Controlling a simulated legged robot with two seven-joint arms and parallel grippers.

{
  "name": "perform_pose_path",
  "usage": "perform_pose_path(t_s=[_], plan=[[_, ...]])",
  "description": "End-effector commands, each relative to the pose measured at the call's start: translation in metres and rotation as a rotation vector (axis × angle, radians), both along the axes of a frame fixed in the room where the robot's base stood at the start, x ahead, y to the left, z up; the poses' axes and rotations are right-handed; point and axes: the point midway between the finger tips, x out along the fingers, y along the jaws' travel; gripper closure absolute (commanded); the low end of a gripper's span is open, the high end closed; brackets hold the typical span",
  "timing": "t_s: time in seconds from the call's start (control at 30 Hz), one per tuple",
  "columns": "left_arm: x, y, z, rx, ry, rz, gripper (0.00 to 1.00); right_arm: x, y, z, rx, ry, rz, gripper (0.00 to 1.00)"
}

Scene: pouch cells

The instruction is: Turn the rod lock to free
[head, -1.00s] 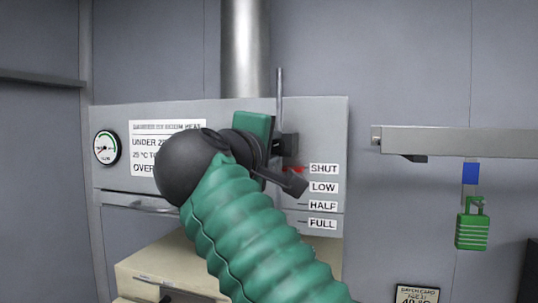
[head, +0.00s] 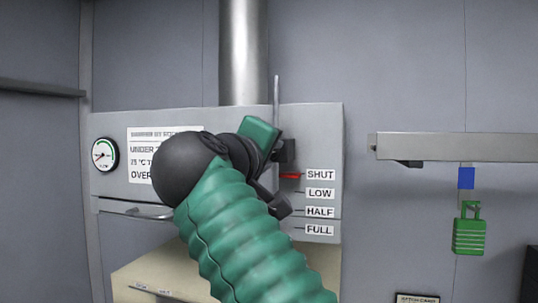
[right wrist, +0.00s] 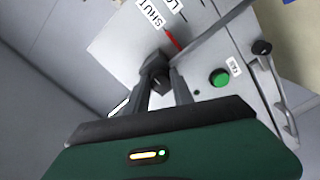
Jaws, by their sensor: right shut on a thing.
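The rod lock appears as a small dark block (head: 285,151) on the thin grey upright rod (head: 277,100) at the grey panel's front. In the right wrist view the dark block (right wrist: 156,72) sits between the tips of my right gripper (right wrist: 162,84), which is shut on it. In the head view the green gripper body (head: 259,133) is tilted, and my wrist hides much of the fingers. A red pointer (head: 290,176) stands at the SHUT label (head: 320,175); it also shows in the right wrist view (right wrist: 172,40). My left gripper is not in view.
The panel (head: 325,130) carries LOW, HALF and FULL labels below SHUT, and a round gauge (head: 105,154). A metal pipe (head: 243,55) rises behind. At right a grey rail (head: 450,146) has a blue tag (head: 466,178) and green padlock (head: 469,236) below it. A green button (right wrist: 220,78) shows in the wrist view.

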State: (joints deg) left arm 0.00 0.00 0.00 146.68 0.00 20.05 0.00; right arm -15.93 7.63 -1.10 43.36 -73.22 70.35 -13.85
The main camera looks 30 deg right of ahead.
Motion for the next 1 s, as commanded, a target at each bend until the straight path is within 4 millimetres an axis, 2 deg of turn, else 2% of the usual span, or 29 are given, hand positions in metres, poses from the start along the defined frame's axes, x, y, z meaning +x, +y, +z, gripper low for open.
perform_pose_path(t_s=[0.03,0.1,0.13,0.3,0.57,0.67,0.77,1.0], plan=[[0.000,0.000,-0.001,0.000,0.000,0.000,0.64,0.003,0.002,-0.007,0.008,0.013,0.002,1.00],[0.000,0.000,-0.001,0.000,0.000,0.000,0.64,0.003,0.002,-0.007,0.008,0.013,0.002,1.00],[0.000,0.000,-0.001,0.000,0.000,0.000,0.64,0.003,0.002,-0.007,0.008,0.013,0.002,0.69],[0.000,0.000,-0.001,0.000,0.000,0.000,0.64,0.002,0.001,-0.005,0.005,0.010,0.002,0.49],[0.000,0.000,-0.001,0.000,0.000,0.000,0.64,0.000,0.001,-0.002,0.002,0.005,0.001,0.49],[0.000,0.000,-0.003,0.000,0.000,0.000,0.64,-0.004,0.007,-0.003,0.001,0.004,0.004,0.49],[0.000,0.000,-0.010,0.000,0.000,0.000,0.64,-0.015,0.021,-0.004,0.002,0.003,0.007,0.49],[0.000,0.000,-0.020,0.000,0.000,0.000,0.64,-0.059,0.076,-0.004,0.003,0.005,0.012,0.49]])
